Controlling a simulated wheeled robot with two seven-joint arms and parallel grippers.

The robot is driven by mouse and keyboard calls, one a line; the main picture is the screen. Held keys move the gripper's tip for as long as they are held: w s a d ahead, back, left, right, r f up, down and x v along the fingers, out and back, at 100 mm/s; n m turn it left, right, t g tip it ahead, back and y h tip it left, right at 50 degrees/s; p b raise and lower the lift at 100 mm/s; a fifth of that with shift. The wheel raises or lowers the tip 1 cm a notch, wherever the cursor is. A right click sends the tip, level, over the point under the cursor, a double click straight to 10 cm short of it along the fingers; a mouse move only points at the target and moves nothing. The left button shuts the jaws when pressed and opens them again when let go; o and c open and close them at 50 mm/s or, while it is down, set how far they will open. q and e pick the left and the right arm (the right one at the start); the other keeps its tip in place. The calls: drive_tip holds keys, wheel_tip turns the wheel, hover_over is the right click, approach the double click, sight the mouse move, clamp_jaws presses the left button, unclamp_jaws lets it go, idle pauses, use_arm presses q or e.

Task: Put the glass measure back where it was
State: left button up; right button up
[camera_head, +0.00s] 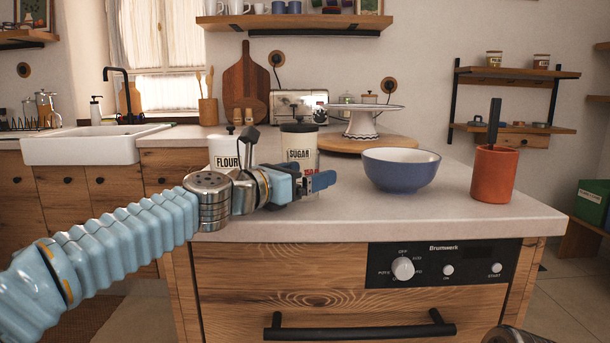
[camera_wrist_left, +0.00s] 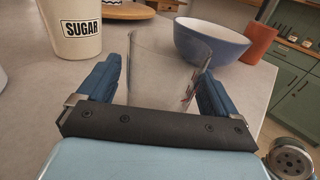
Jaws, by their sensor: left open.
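The glass measure (camera_wrist_left: 165,62) is clear, with red markings on its right side in the left wrist view. It stands on the pale counter between the fingers of my left gripper (camera_wrist_left: 165,88). The fingers are open, one on each side of the glass; I cannot tell whether either touches it. In the head view my left gripper (camera_head: 318,183) is at the counter's front left part, in front of the sugar canister (camera_head: 300,140), and the glass is hard to make out there. My right gripper is not in view.
A blue bowl (camera_head: 400,170) stands right of my left gripper, and an orange pot (camera_head: 494,174) with a dark handle stands further right. A flour canister (camera_head: 224,152) is at the left. A white cake stand (camera_head: 362,120) is behind on a round board. An upper shelf (camera_head: 290,22) holds mugs.

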use_arm(q)
drive_tip(key=shift+r, duration=0.1)
drive_tip(key=b+v, duration=0.2)
drive_tip(key=v, duration=1)
drive_tip(key=shift+r+b, duration=0.1)
drive_tip(key=shift+b, duration=0.2)
